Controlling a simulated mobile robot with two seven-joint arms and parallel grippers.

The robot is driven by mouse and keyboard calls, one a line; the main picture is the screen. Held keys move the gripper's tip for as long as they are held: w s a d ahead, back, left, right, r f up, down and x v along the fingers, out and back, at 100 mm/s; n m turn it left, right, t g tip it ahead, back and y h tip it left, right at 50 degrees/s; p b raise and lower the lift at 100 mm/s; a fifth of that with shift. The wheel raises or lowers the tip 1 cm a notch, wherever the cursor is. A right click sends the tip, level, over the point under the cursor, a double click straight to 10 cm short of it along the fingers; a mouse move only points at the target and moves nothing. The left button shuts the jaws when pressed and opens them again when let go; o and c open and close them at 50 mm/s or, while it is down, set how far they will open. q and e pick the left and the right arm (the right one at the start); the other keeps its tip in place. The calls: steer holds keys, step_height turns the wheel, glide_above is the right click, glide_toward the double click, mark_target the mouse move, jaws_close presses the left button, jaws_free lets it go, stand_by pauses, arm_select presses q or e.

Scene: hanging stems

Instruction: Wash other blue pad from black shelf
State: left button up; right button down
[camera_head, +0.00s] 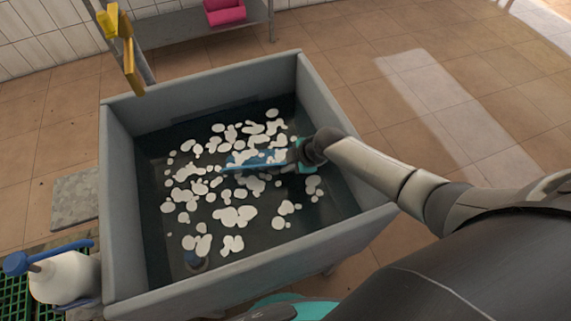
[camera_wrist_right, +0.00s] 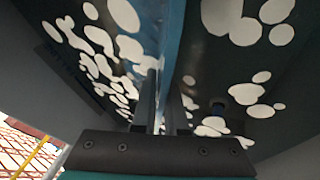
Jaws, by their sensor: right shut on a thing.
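A blue pad (camera_head: 250,162) is in the dark water of a grey basin (camera_head: 118,200), among white foam patches. My right gripper (camera_head: 290,158) reaches into the basin from the right and is shut on the pad's right end. In the right wrist view the pad (camera_wrist_right: 172,35) stands edge-on between the two dark fingers (camera_wrist_right: 162,100). Foam hides part of the pad in the head view. My left gripper is not in view. I cannot make out a black shelf.
A white bottle (camera_head: 65,278) with a blue top stands left of the basin, by a green grid (camera_head: 14,298). A yellow piece (camera_head: 132,65) rises at the basin's back left corner. A grey shelf (camera_head: 180,28) with a pink item (camera_head: 225,12) is behind. The right floor is clear.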

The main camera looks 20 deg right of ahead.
step_height(320, 180, up, 33)
steer(key=p, duration=2)
stand_by(0.6)
